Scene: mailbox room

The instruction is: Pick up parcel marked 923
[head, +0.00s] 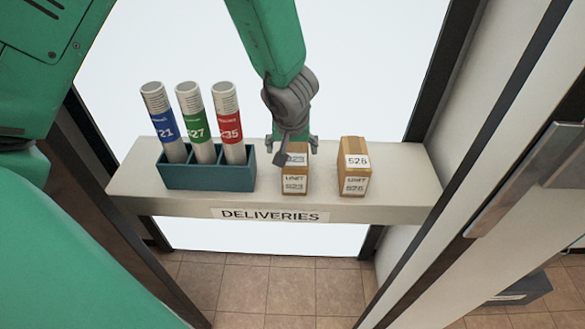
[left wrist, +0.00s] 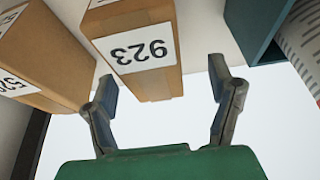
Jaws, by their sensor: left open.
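The parcel marked 923 (head: 295,180) is a small brown box with white labels, upright on the deliveries shelf (head: 400,178). In the head view my left gripper (head: 294,142) is above and behind it and hides part of its top. In the left wrist view the parcel (left wrist: 135,50) shows its 923 label upside down, just beyond the fingertips. My left gripper (left wrist: 168,85) is open, with one finger toward each side of the parcel and nothing held. My right gripper is not in view.
A second brown parcel marked 526 (head: 354,168) stands close to the right. A teal holder (head: 208,178) with blue, green and red labelled tubes stands to the left. The shelf's right end is clear. A door frame and wall bound the right side.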

